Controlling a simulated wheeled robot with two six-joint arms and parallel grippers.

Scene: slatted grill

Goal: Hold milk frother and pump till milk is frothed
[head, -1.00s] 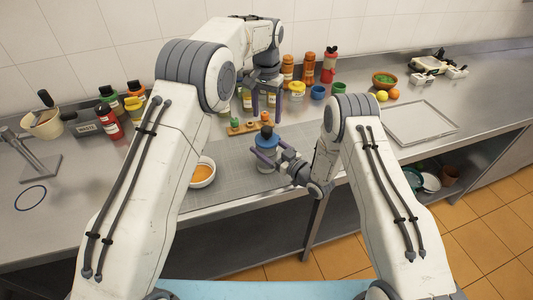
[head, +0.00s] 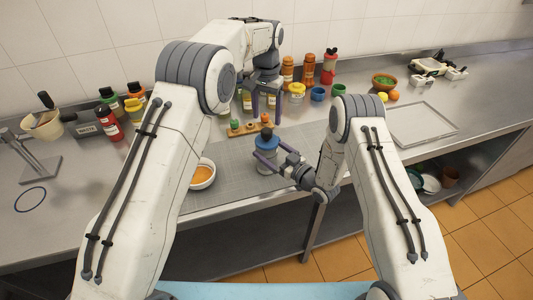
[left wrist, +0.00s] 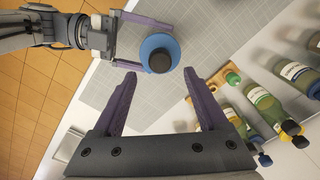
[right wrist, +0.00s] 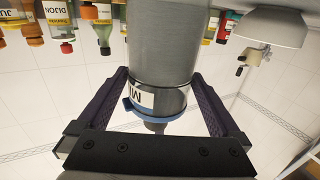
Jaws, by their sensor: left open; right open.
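The milk frother is a steel cylinder (head: 266,160) with a blue lid and dark knob, standing upright on the grey mat. In the left wrist view its blue lid (left wrist: 147,46) shows from above, beyond my fingertips. In the right wrist view its steel body (right wrist: 160,45) appears upside down between my fingers. My right gripper (head: 268,156) is open, its fingers on either side of the frother's body; I cannot tell whether they touch it. My left gripper (head: 266,106) is open and empty, pointing down, above and behind the frother.
A bowl of orange food (head: 201,173) stands left of the frother. A small wooden board with coloured items (head: 243,129) lies behind it. Bottles and jars line the wall. A metal tray (head: 422,123) lies at right. The mat's front left part is clear.

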